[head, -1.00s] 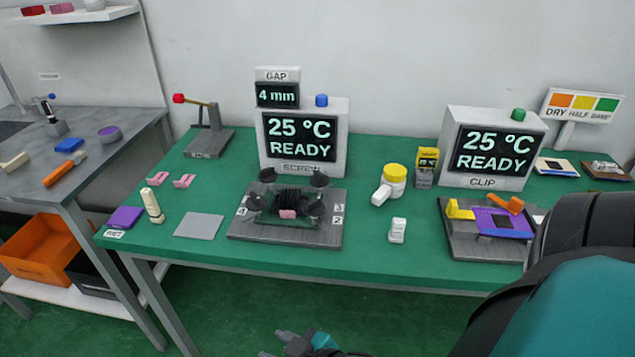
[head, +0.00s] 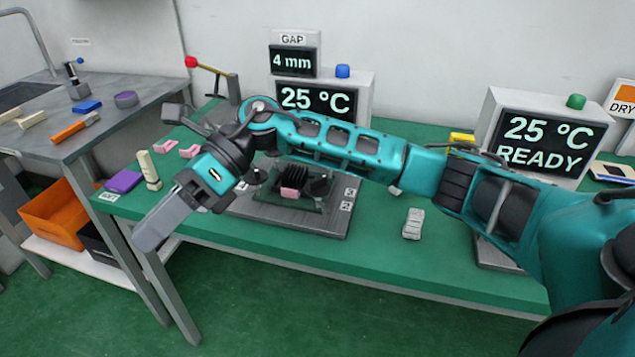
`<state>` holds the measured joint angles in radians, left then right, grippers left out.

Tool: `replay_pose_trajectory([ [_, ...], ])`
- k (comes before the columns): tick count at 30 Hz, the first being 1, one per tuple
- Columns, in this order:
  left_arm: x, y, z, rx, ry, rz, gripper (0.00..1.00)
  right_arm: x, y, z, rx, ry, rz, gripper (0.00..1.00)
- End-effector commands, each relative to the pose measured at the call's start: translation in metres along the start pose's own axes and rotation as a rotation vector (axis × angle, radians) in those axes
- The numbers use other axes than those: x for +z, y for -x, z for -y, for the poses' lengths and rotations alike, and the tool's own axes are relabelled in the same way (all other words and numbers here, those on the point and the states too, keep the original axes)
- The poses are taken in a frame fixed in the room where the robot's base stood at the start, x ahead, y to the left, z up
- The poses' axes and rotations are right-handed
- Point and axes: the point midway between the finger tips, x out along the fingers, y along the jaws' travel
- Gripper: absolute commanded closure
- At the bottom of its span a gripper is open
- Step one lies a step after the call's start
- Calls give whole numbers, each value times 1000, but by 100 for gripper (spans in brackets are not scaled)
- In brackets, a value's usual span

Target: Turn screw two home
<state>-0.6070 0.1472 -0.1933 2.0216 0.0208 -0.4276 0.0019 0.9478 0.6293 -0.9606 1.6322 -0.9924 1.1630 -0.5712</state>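The screw fixture is a grey base plate (head: 300,222) on the green table, with a black finned block (head: 319,186) and a pink piece (head: 290,194) in its middle. Two small number labels (head: 348,199) sit at its right edge, too small to read surely. One dark screw knob (head: 254,178) shows at its left. My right arm crosses in front and hides the back of the fixture, so I cannot pick out screw two. My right gripper (head: 150,236) hangs left of the fixture, above the table's front edge. I cannot tell its opening. My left gripper is out of view.
The screw display (head: 316,97) reads 25 °C, its lower line covered by my arm. The gap display (head: 291,61) reads 4 mm. A white block (head: 412,224) stands right of the fixture. A cream peg (head: 148,170) and purple block (head: 124,181) are at the left.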

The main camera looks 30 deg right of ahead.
Motion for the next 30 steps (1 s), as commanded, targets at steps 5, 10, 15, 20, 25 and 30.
replay_pose_trajectory([
  [5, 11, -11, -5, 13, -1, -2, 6, -28, 77, 30, -205, 220, -432, 62],
  [10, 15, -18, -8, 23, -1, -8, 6, -39, 175, 37, -381, 280, -787, 62],
  [15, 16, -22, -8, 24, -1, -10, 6, -42, 250, 22, -493, 249, -1004, 62],
  [20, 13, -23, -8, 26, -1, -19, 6, -43, 280, 12, -535, 219, -1085, 62],
  [25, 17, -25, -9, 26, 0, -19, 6, -56, 279, 18, -537, 211, -1099, 62],
  [30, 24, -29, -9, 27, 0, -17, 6, -83, 267, 36, -536, 211, -1097, 62],
])
